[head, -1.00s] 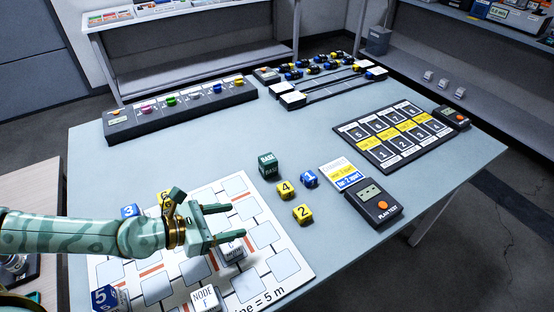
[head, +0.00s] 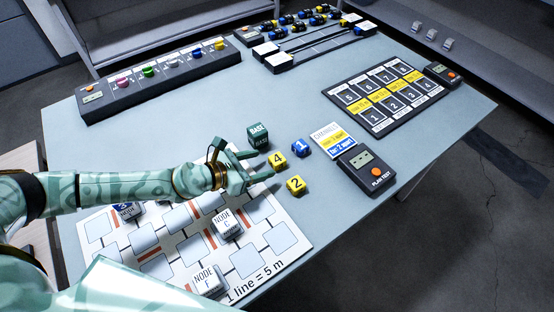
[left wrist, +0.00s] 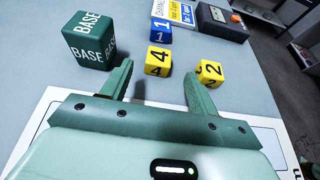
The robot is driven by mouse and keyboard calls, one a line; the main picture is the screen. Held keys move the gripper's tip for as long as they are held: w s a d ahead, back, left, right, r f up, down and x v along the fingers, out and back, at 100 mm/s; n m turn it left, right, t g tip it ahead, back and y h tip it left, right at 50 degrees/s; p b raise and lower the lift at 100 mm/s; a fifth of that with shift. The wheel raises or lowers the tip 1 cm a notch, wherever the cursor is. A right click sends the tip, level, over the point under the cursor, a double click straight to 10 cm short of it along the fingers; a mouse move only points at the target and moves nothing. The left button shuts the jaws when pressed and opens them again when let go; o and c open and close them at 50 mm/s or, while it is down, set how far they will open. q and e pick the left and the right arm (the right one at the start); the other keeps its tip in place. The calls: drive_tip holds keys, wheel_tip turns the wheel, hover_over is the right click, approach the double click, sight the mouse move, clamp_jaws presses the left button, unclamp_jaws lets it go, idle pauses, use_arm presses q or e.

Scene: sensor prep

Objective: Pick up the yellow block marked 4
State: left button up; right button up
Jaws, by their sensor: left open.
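The yellow block marked 4 (head: 277,160) lies on the grey-blue table, between the green BASE block (head: 258,135) and the yellow block marked 2 (head: 296,185). My left gripper (head: 256,165) is open and empty, just short of the 4 block in the head view. In the left wrist view the 4 block (left wrist: 158,61) is ahead of the gap between the two fingertips (left wrist: 158,72), with the 2 block (left wrist: 210,72) beyond the right finger and the BASE block (left wrist: 90,40) off to the left. My right gripper is not in view.
A blue block marked 1 (head: 301,147) stands just behind the 4 block. A channels card (head: 334,140) and a dark tester (head: 366,170) lie to the right. White node blocks (head: 227,222) stand on the printed map (head: 285,262). The table's middle is clear.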

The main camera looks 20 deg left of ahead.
sight(274, 159)
use_arm(q)
drive_tip(key=b+x, duration=0.1)
drive_tip(key=x, duration=0.4)
drive_tip(key=shift+a+r, duration=0.1)
drive_tip(key=c, duration=1.1)
drive_tip(key=shift+o, duration=0.2)
